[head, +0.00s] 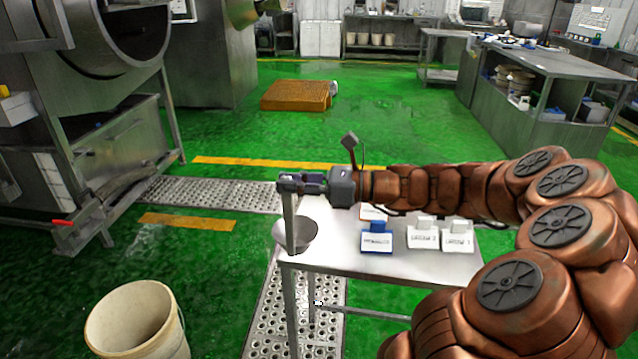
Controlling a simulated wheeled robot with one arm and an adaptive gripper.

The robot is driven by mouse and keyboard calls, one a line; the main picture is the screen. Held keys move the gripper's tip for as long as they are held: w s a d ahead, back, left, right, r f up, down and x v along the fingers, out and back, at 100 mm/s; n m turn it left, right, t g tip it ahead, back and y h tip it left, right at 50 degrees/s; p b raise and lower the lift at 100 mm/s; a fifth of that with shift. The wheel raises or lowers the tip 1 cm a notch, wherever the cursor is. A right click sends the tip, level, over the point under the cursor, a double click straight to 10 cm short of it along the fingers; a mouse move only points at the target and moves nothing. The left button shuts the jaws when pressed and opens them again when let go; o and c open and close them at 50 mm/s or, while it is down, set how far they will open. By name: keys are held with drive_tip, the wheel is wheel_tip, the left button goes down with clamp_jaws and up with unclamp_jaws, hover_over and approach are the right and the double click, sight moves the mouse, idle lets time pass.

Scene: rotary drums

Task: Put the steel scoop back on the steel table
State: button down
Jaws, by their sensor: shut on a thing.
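My gripper (290,183) is shut on the upper end of the steel scoop's upright handle, above the left end of the steel table (345,262). The steel scoop (297,234) hangs below it, with its round grey bowl at the table's left edge. I cannot tell whether the bowl touches the tabletop or is a little above it. My copper-coloured arm reaches in from the right and hides part of the table's far side.
On the table stand a blue labelled holder (376,238) and white labelled ones (457,236). A beige bucket (137,322) stands on the floor at the lower left. A perforated metal walkway (215,193) runs behind. The tabletop's front strip is clear.

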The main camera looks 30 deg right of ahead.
drive_tip(key=w+d+f, duration=0.4)
drive_tip(key=d, duration=0.5)
drive_tip(key=shift+d+f, duration=0.25)
drive_tip(key=shift+w+f, duration=0.1)
drive_tip(key=shift+f, duration=0.05)
drive_tip(key=c, duration=1.2)
unclamp_jaws()
drive_tip(key=shift+o, duration=0.2)
